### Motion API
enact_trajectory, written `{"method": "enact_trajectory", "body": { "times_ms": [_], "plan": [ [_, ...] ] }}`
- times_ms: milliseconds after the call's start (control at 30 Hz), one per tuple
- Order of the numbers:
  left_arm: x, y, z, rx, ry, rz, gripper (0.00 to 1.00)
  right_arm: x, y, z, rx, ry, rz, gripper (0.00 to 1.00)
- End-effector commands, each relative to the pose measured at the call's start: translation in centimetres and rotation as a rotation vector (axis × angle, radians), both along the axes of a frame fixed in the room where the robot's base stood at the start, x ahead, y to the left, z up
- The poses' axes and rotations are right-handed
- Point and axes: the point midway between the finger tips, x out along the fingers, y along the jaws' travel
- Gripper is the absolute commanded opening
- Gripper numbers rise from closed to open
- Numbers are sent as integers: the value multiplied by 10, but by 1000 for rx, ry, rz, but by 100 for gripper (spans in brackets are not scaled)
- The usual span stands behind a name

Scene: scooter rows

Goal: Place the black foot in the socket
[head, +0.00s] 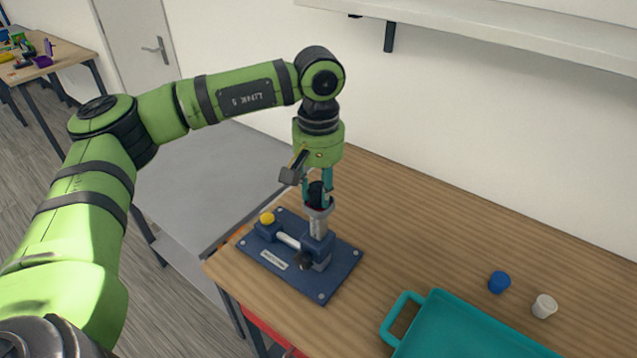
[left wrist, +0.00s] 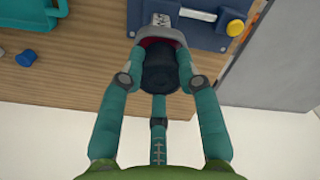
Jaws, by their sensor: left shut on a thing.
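My left gripper (head: 317,188) is shut on the black foot (head: 315,191), pointing down over the blue fixture. In the left wrist view the gripper (left wrist: 160,82) has its teal fingers on both sides of the foot (left wrist: 160,68). The grey socket (head: 318,210), with red showing inside, tops an upright grey tube on the fixture. Its rim also shows in the left wrist view (left wrist: 155,33). The foot's lower end is at the socket's mouth and hides part of it. I cannot tell how far it sits inside. My right gripper is not in view.
The blue base plate (head: 339,277) of the fixture, with a yellow knob (head: 267,218), lies on the wooden table (head: 420,225). A teal tray (head: 450,330), a blue cap (head: 499,282) and a white cap (head: 544,306) are to the right. A grey table (head: 210,180) adjoins on the left.

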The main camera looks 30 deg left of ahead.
Motion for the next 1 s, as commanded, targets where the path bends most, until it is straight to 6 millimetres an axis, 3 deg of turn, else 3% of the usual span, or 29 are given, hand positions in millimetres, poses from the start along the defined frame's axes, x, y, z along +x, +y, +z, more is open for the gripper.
{"method": "enact_trajectory", "body": {
  "times_ms": [167, 200, 267, 733, 1000],
  "plan": [
    [0, 0, -4, 0, 0, 0, 4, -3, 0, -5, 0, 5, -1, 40],
    [0, 0, -4, 0, 0, 0, 38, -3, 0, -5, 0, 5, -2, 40],
    [0, 0, -3, 0, 0, 0, 58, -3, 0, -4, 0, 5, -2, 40],
    [1, 0, 7, -1, -2, 1, 58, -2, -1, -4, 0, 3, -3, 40],
    [1, -1, 61, -2, -5, 0, 58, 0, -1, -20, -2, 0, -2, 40]
  ]
}}
